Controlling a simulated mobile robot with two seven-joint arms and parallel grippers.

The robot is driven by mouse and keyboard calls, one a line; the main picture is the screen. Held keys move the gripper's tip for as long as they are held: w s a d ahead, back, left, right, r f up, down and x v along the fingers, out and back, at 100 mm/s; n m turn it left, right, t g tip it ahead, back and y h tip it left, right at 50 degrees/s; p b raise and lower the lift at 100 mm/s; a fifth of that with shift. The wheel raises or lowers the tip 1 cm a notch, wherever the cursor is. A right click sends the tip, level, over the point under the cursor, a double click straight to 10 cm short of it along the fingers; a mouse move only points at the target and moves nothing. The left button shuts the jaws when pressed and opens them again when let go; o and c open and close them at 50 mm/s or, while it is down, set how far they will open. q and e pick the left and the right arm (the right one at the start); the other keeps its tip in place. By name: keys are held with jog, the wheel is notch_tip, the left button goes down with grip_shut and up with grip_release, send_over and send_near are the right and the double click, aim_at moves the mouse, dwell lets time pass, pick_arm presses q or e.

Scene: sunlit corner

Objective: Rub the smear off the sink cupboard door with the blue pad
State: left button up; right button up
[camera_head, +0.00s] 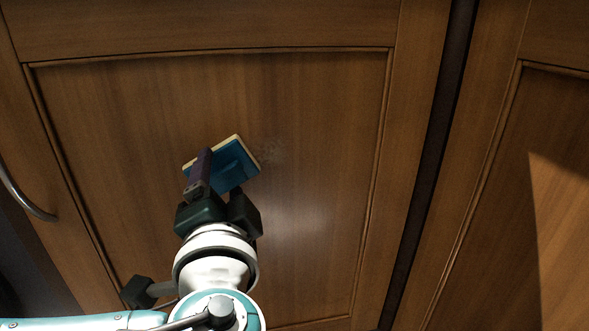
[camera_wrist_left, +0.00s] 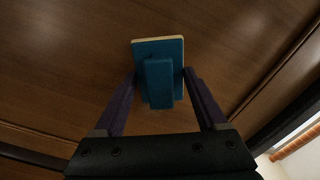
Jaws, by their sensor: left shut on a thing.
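The sink cupboard door (camera_head: 310,120) is brown wood with a framed panel. A faint greyish smear (camera_head: 270,150) shows on the panel, just right of the pad. The blue pad (camera_head: 234,166) has a pale edge layer on its far side, and its face is turned to the door. My left gripper (camera_head: 215,172) is shut on the pad's blue handle, which the left wrist view shows between the two purple fingers (camera_wrist_left: 158,88). The pad is at or very close to the door; I cannot tell whether it touches. My right gripper is not in view.
A curved metal handle (camera_head: 24,196) is on the door's left side. A dark gap (camera_head: 432,150) separates this door from another wooden door (camera_head: 545,130) at right, which has a sunlit patch. The panel right of the pad is clear.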

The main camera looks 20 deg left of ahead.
aim_at(258, 172)
pick_arm(q)
jog(key=shift+w+d+f+b, duration=0.1)
jog(key=shift+w+d+b, duration=0.6)
jog(key=shift+d, duration=0.35)
jog(key=shift+w+d, duration=0.2)
jog(key=shift+d, duration=0.1)
jog(key=shift+w+d+b, duration=0.4)
jog(key=shift+d+b, duration=0.3)
jog(key=shift+b, duration=0.2)
jog(key=shift+w+d+b, duration=0.45)
jog(key=shift+d+b, duration=0.05)
jog(key=shift+d, duration=0.2)
jog(key=shift+w+d+f+b, duration=0.1)
jog(key=shift+w+d+b, duration=0.25)
jog(key=shift+d+b, duration=0.3)
jog(key=shift+w+d+b, duration=0.45)
jog(key=shift+d+b, duration=0.2)
jog(key=shift+w+d+r, duration=0.1)
jog(key=shift+d+r, duration=0.1)
jog(key=shift+d, duration=0.05)
